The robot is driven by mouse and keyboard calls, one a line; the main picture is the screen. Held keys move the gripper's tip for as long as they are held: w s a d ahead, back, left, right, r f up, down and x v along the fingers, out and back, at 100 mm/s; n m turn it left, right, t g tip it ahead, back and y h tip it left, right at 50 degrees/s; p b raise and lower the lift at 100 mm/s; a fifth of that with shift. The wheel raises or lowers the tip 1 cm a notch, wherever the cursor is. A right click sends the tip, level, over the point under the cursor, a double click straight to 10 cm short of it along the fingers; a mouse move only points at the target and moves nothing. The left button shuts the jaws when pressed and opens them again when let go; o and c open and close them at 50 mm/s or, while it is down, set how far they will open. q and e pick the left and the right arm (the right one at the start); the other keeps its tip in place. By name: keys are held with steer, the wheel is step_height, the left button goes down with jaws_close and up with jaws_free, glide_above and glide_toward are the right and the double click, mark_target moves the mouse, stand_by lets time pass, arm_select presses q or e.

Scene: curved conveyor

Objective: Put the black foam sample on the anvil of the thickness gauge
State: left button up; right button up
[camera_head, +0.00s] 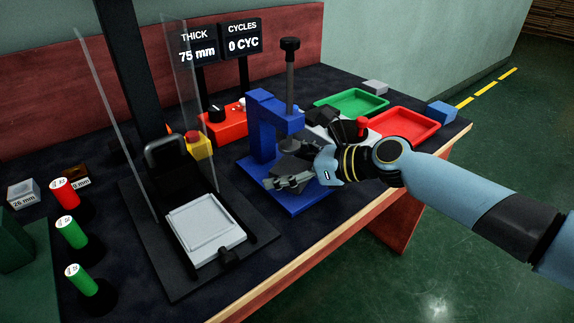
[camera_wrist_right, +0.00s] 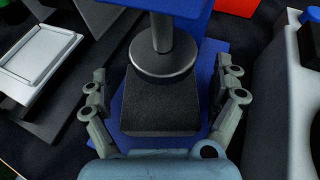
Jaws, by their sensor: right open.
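The blue thickness gauge (camera_head: 262,130) stands on the table with a tall dark plunger above its arm. In the right wrist view the black foam sample (camera_wrist_right: 160,105) lies flat over the gauge's blue base (camera_wrist_right: 212,60). The round grey presser foot (camera_wrist_right: 163,66) overlaps its far part; I cannot tell whether they touch. The foam hides the anvil. My right gripper (camera_wrist_right: 165,100) is open, with one finger on each side of the foam and a gap on both sides. In the head view the right gripper (camera_head: 290,180) reaches in low over the base. My left gripper is not in view.
A press with clear guards and a pale plate (camera_head: 205,232) stands left of the gauge. Green (camera_head: 352,101) and red (camera_head: 405,122) trays lie behind my right arm. Displays read 75 mm and 0 CYC. Several red and green cylinders (camera_head: 72,231) stand at the left.

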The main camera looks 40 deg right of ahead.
steer(key=shift+s+d+r, duration=0.1)
steer(key=shift+r, duration=0.05)
steer(key=p+v, duration=0.1)
steer(key=v, duration=0.6)
steer(key=shift+s, duration=0.15)
